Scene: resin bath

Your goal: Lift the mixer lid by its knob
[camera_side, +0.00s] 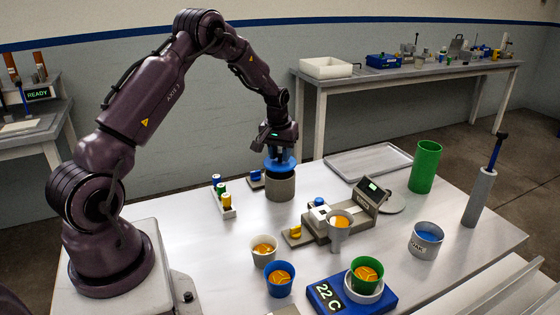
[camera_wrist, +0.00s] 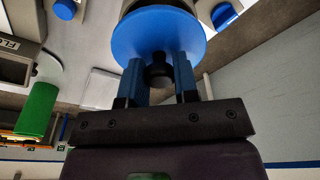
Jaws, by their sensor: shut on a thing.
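The mixer (camera_side: 280,187) is a grey cylinder near the back left of the table. Its blue round lid (camera_side: 281,165) is just above the mixer's rim, and the dark opening shows below the lid's edge. In the wrist view the lid (camera_wrist: 158,35) is a blue disc with a dark round knob (camera_wrist: 158,72) at its centre. My gripper (camera_wrist: 158,78) has its two blue fingers on either side of the knob and is shut on it. In the side view my gripper (camera_side: 279,150) points down over the mixer and hides the knob.
A rack of small bottles (camera_side: 223,197) stands left of the mixer. An empty grey tray (camera_side: 370,162) lies at the back. Bare table lies at the front left.

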